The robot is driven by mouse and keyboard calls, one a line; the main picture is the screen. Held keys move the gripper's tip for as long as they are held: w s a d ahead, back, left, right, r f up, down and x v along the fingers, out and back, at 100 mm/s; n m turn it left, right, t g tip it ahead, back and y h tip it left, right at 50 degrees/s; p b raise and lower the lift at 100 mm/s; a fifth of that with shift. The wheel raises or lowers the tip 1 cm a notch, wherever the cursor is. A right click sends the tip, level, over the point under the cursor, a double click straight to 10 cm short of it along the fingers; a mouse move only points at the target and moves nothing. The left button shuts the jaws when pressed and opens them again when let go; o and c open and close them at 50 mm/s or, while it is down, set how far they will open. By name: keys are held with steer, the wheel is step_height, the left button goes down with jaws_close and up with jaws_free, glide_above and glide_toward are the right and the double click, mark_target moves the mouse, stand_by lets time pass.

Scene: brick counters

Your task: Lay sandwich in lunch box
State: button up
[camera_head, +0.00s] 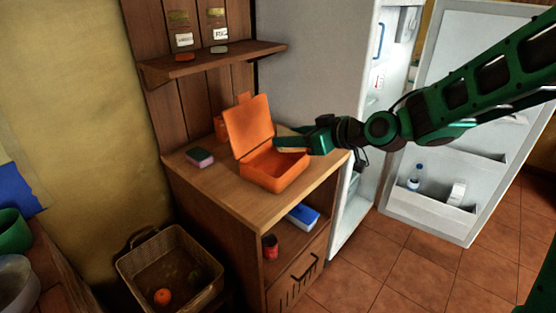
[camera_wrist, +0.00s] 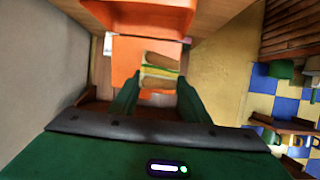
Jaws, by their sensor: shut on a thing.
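An open orange lunch box (camera_head: 273,172) stands on the wooden counter with its lid (camera_head: 251,127) raised at the back. It also shows in the wrist view (camera_wrist: 127,59), beyond the fingers. My gripper (camera_head: 292,146) is above the box's right side. In the wrist view my gripper (camera_wrist: 157,92) has a sandwich (camera_wrist: 160,74) between its two green fingers. The sandwich has brown bread with yellow and green filling. In the head view, only a pale part of the sandwich (camera_head: 291,150) shows at the fingertips. The rest is hidden by my gripper.
An open white fridge (camera_head: 430,130) stands to the right. A wicker basket (camera_head: 140,267) with fruit is on the floor. A shelf (camera_head: 210,62) hangs above the counter.

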steer(key=shift+w+a+f, duration=0.3)
steer(key=shift+w+f, duration=1.5)
steer(key=shift+w, duration=0.05)
steer(key=shift+w+a+f, duration=0.25)
steer(key=shift+w+f, duration=1.5)
steer(key=shift+w, duration=0.1)
steer(key=shift+w+a+f, duration=0.3)
steer(key=shift+w+f, duration=1.5)
steer(key=shift+w, duration=0.05)
steer(key=shift+f, duration=0.65)
steer(key=o, duration=0.6)
steer(key=shift+r, duration=0.1)
steer(key=shift+r, duration=0.35)
steer(key=v, duration=1.2)
steer(key=shift+r, duration=0.25)
